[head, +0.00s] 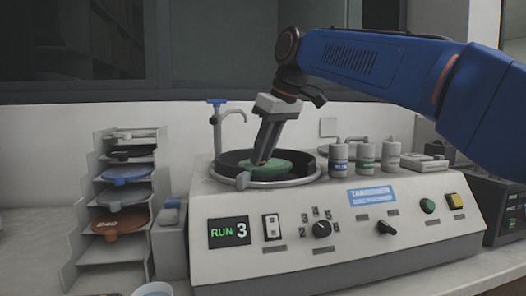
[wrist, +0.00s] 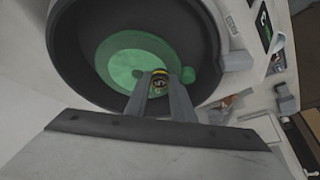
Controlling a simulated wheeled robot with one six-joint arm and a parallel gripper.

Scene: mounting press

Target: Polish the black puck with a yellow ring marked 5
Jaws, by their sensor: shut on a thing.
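The polishing machine (head: 340,232) stands on the bench, and its display reads RUN 3. A green disc (head: 262,172) lies in its round dark bowl; it also shows in the wrist view (wrist: 118,62). My gripper (head: 262,160) reaches down into the bowl from above. In the wrist view my gripper (wrist: 160,84) is shut on the black puck with a yellow ring (wrist: 160,80), whose top mark looks like 5. The puck is over the green disc near its edge; whether it touches the disc I cannot tell. In the head view the puck is mostly hidden by the fingers.
A stepped rack (head: 112,205) with several coloured discs stands at the left. A tap (head: 218,125) rises behind the bowl's left side. Several bottles (head: 364,155) stand on the machine's right. Knobs and buttons line its sloped front. A pale cup (head: 153,289) sits at the bottom edge.

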